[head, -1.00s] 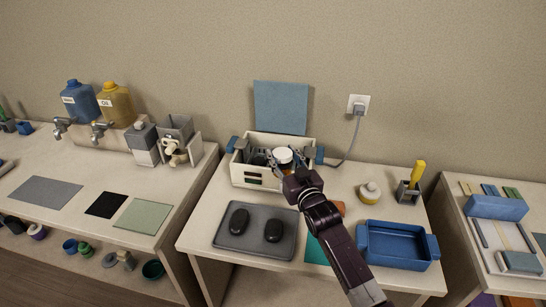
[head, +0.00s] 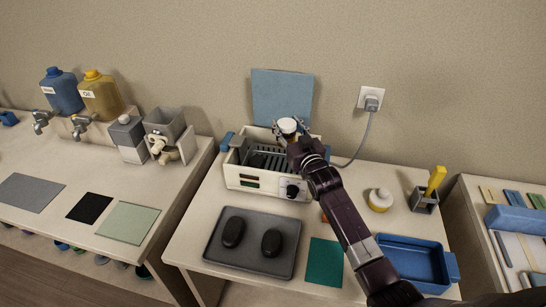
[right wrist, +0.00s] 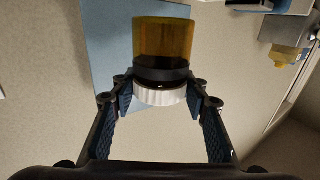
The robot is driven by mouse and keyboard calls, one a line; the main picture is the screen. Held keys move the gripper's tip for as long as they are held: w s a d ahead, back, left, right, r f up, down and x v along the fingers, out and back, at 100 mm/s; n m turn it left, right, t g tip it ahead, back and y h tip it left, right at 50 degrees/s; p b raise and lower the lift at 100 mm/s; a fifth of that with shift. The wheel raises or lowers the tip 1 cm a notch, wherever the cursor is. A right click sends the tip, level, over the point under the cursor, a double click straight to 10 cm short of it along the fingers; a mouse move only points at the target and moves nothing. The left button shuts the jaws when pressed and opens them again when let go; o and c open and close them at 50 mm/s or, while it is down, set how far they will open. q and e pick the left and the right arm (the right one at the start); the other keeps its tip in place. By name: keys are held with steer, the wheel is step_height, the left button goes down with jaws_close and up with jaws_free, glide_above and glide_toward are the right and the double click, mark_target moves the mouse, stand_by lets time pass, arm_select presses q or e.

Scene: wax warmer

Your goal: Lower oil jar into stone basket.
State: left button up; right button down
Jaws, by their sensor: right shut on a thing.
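The oil jar (head: 287,124) has a white lid. In the right wrist view its amber body (right wrist: 163,38) shows, with a dark band beside the white lid. My right gripper (head: 291,130) is shut on the jar at its lid end and holds it above the back part of the white wax warmer (head: 238,179). The dark slatted stone basket (head: 262,160) shows inside the warmer, below and left of the jar. The gripper and arm hide the warmer's right part. My left gripper is not in view.
A grey tray (head: 251,268) with two black stones stands in front of the warmer. A blue bin (head: 412,281), a yellow-white jar (head: 380,200) and a teal mat (head: 325,262) lie to the right. A blue panel (head: 281,95) stands behind; a cord (head: 360,145) runs to the wall socket.

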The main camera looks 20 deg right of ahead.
steer(key=shift+w+r, duration=0.1)
steer(key=shift+r, duration=0.15)
steer(key=shift+w+b, duration=0.45)
steer(key=shift+w, duration=0.4)
stand_by(0.3)
